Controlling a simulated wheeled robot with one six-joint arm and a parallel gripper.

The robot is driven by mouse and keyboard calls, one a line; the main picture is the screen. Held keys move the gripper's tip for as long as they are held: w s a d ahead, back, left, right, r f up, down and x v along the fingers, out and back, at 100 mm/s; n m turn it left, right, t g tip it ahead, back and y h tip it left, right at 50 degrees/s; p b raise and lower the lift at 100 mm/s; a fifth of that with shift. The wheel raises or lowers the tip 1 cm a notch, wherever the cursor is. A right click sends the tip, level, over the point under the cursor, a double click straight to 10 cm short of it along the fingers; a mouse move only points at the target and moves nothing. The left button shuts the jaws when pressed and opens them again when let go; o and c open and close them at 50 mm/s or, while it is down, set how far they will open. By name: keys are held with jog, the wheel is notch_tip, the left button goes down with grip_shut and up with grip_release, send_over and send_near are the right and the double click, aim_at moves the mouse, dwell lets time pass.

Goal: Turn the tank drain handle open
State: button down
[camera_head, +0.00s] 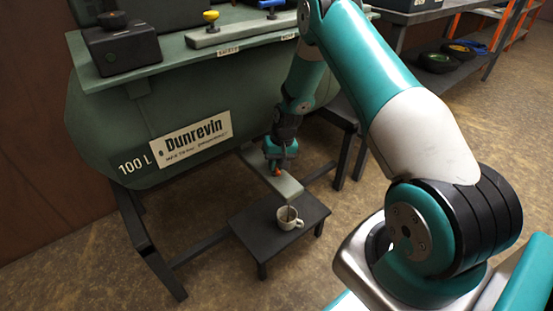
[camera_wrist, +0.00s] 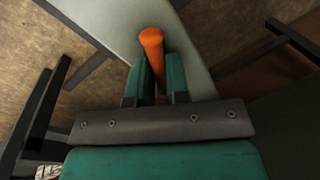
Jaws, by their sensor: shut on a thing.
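The tank (camera_head: 120,120) is a big green cylinder labelled "Dunrevin" and "100 L", on a dark stand at the left in the head view. Under its right end is a pale grey-green plate (camera_head: 254,158). The drain handle is a small orange lever (camera_head: 276,169) over that plate; in the wrist view the orange handle (camera_wrist: 152,42) sticks out beyond my fingers. My gripper (camera_head: 277,163) points down at it. In the wrist view my gripper (camera_wrist: 158,85) is shut on the orange handle, a finger on each side.
The tank's shelf above bears a yellow-handled part (camera_head: 211,22) and a blue-handled part (camera_head: 271,8). Dark stand legs (camera_head: 150,250) flank the area. Open floor lies at the front left.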

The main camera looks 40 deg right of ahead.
jog(key=n, duration=0.1)
jog(key=n+p, duration=0.1)
jog(key=n, duration=0.2)
jog(key=shift+w+a+r+n+g, duration=0.1)
jog(key=shift+w+a+n+g, duration=0.1)
jog(key=shift+a+n+g, duration=0.15)
jog(key=shift+d+p, duration=0.1)
jog(key=shift+p, duration=0.2)
jog(key=c, duration=1.1)
grip_release()
jog(key=shift+c, duration=0.2)
jog(key=shift+s, duration=0.1)
jog(key=shift+d, duration=0.1)
jog(key=shift+r, duration=0.2)
notch_tip(320, 180, up, 7)
jog(key=d+p, duration=0.1)
jog(key=p, duration=0.1)
jog(key=shift+d, duration=0.2)
